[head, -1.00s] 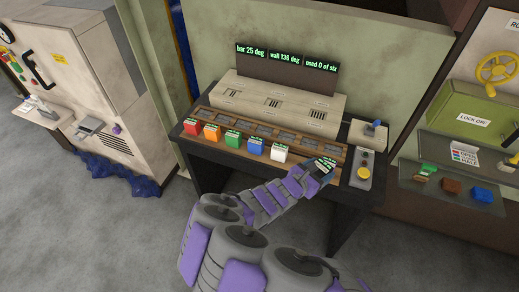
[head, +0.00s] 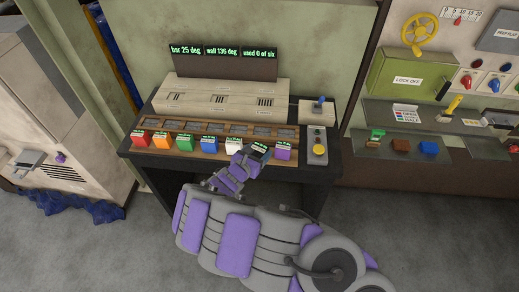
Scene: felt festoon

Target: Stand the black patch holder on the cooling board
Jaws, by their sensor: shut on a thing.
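A small black piece with a pale green label, which looks like the black patch holder (head: 260,150), is at the right part of the row on the bench. My gripper (head: 256,156) is shut on it, and the arm's end hides part of it. I cannot tell if the piece still touches the wooden rack. The wooden rack (head: 226,130) has a line of dark plates. I cannot tell which surface is the cooling board.
Red (head: 140,139), orange (head: 162,141), green (head: 185,142), blue (head: 209,144) and white (head: 233,145) holders stand left of my gripper, a purple one (head: 283,151) right. A dark shelf (head: 465,148) carries small coloured pieces.

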